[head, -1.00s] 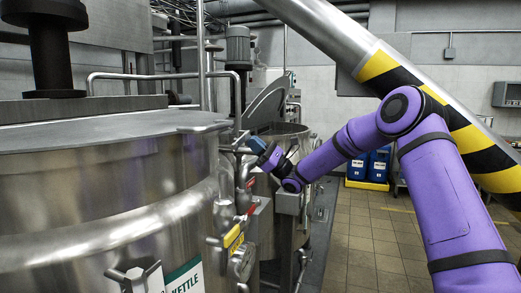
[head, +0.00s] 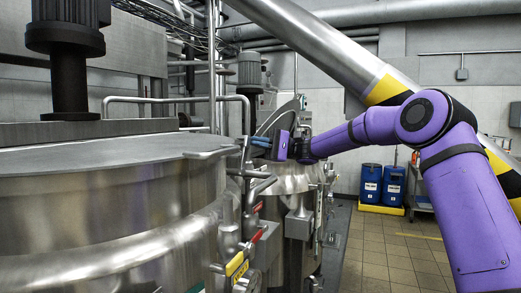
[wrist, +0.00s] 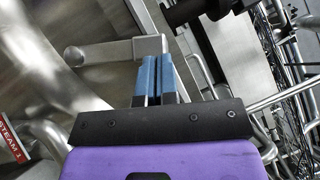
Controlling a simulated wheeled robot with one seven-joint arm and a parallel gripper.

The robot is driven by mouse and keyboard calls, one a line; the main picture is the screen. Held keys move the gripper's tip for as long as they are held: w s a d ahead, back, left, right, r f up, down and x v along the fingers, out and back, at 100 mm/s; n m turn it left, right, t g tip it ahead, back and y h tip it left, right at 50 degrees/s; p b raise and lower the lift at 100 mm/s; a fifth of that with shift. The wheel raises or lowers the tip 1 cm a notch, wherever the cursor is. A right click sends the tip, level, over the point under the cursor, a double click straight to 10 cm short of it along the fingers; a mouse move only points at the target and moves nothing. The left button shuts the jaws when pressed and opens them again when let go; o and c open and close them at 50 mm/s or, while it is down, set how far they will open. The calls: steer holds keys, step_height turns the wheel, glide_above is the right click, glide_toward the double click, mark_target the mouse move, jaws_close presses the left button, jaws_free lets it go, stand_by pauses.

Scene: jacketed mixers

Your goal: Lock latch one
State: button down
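A grey metal latch handle (head: 212,153) sticks out at the right edge of the large kettle's flat lid (head: 95,155). No label shows that it is latch one. In the wrist view a metal bar (wrist: 112,50) with a rounded end lies just beyond my fingertips. My gripper (head: 258,142) is at the right of the handle, pointing left. In the wrist view the two blue fingers of my gripper (wrist: 157,60) are together with nothing visible between them. Whether the fingertips touch the bar I cannot tell.
Pipes and a red-handled valve (head: 257,236) run down the kettle's right side. A second mixer (head: 297,180) with a raised lid stands behind my gripper. Blue drums (head: 393,186) stand at the back. The tiled floor (head: 385,250) to the right is clear.

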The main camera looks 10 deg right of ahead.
steer(key=shift+s+a+r+n+h, duration=0.5)
steer(key=shift+s+n+h, duration=0.2)
steer(key=shift+n, duration=0.1)
steer(key=shift+s+a+r+n+h, duration=0.45)
steer(key=shift+s+n+h, duration=0.15)
steer(key=shift+n+h, duration=0.15)
